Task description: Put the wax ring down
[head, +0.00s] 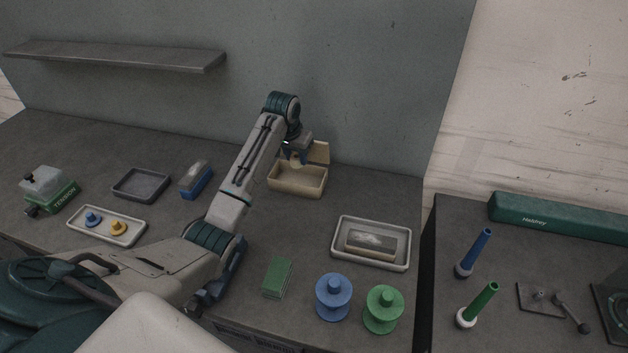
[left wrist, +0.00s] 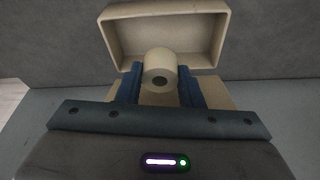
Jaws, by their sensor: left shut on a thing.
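The wax ring (left wrist: 160,66) is a cream cylinder with a dark hole in its end. My left gripper (left wrist: 160,88) is shut on it, with a blue finger on each side. In the head view the left gripper (head: 296,160) is over the cream open box (head: 297,190), and the ring (head: 297,164) shows only as a small pale patch between the fingers. The box's raised lid (head: 318,152) stands behind. I cannot tell whether the ring touches the box. My right gripper is not in view.
Left of the box are a blue-and-grey block (head: 196,180), an empty dark tray (head: 141,185) and a pale tray (head: 82,233) with small blue and yellow pieces. To the right is a grey tray (head: 340,252) with a block. Blue (head: 333,297) and green (head: 383,309) spools stand in front.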

